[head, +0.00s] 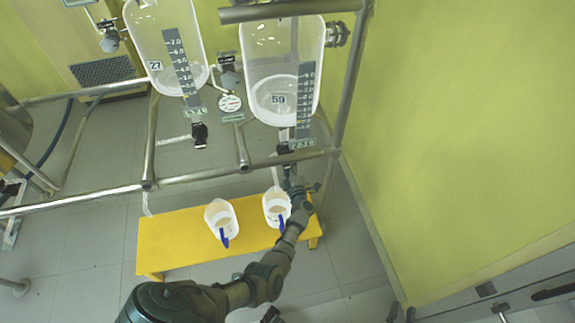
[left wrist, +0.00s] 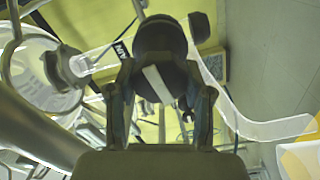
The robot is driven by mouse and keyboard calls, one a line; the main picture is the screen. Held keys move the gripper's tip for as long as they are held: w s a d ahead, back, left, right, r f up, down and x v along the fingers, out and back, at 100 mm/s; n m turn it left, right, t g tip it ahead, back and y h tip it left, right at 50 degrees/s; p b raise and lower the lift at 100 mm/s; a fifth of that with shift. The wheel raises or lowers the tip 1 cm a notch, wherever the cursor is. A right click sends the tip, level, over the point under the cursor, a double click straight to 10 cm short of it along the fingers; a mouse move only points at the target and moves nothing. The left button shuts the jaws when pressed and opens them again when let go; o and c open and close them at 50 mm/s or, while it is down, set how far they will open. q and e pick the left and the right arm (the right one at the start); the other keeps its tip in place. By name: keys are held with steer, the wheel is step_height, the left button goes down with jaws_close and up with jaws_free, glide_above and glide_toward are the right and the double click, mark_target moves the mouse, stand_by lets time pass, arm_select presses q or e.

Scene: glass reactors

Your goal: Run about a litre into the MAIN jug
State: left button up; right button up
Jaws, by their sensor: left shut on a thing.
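Two glass reactors hang in the frame, numbered 27 (head: 150,30) and 59 (head: 262,60), each with a level scale. Two clear jugs with blue handles, the left jug (head: 217,213) and the right jug (head: 272,204), stand on a yellow bench (head: 185,253). Which one is MAIN cannot be read on them. My left gripper (head: 290,172) is at the outlet under reactor 59, above the right jug. In the left wrist view it is shut on a black valve knob (left wrist: 160,55) with a white stripe. Of my right gripper (head: 270,315), only a dark bit shows at the bottom edge.
Steel rails (head: 190,178) cross in front of the reactors. A round gauge (head: 230,103) sits between them. A black valve (head: 199,133) is under reactor 27. A yellow-green wall (head: 460,120) stands on the right. The grey floor is clear beside the bench.

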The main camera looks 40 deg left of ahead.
arm_select(q)
steer(key=shift+w+d+f+m, duration=0.15)
steer(key=shift+d+m, duration=0.15)
steer(key=shift+m, duration=0.2)
arm_select(e)
steer(key=shift+f, duration=0.25)
arm_select(q)
steer(key=o, duration=1)
steer(key=shift+f, duration=0.1)
steer(key=shift+c, duration=0.2)
steer(key=shift+o, duration=1)
arm_select(e)
steer(key=shift+w+d+f, duration=0.1)
steer(key=shift+w+d, duration=0.05)
